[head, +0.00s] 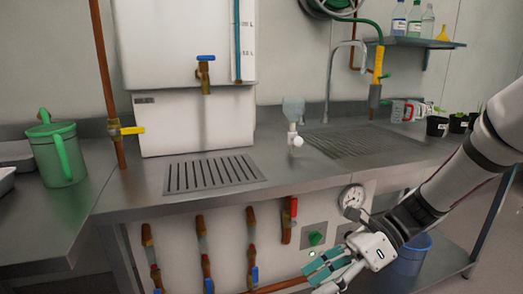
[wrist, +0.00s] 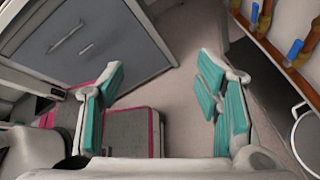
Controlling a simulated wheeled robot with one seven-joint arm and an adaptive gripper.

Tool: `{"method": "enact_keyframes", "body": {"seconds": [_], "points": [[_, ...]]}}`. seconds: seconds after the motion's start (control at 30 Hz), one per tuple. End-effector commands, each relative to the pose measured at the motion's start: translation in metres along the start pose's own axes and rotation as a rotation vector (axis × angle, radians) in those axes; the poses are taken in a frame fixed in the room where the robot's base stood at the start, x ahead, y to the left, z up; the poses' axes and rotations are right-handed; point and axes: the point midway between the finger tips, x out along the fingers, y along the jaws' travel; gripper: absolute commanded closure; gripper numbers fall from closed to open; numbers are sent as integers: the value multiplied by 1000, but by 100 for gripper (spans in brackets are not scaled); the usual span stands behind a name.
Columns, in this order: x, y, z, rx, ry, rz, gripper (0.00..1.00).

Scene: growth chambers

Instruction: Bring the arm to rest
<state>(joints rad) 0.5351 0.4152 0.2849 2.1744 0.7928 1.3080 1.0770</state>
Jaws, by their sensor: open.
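My gripper (head: 330,268) is at the lower right of the head view, at the end of my arm reaching in from the right edge. It is in front of the bench's lower panel, below the worktop. In the wrist view my gripper (wrist: 165,105) shows its two teal-padded fingers wide apart.
The steel bench (head: 200,205) carries a white tank with a brass tap (head: 204,75) and a green watering can (head: 60,150). A pressure gauge (head: 352,198) and valves are close to my arm. A blue bucket (head: 408,258) is behind it. A grey drawer cabinet (wrist: 85,45) stands left in the wrist view.

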Motion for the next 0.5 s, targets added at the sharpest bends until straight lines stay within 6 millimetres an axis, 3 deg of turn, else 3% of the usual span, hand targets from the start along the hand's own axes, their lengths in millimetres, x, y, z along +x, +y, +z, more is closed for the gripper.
{"method": "enact_keyframes", "body": {"seconds": [0.17, 0.5], "points": [[-1, 53, 5, -307, 220, 21, 42], [-15, 143, -8, -866, 594, 129, 42]]}}
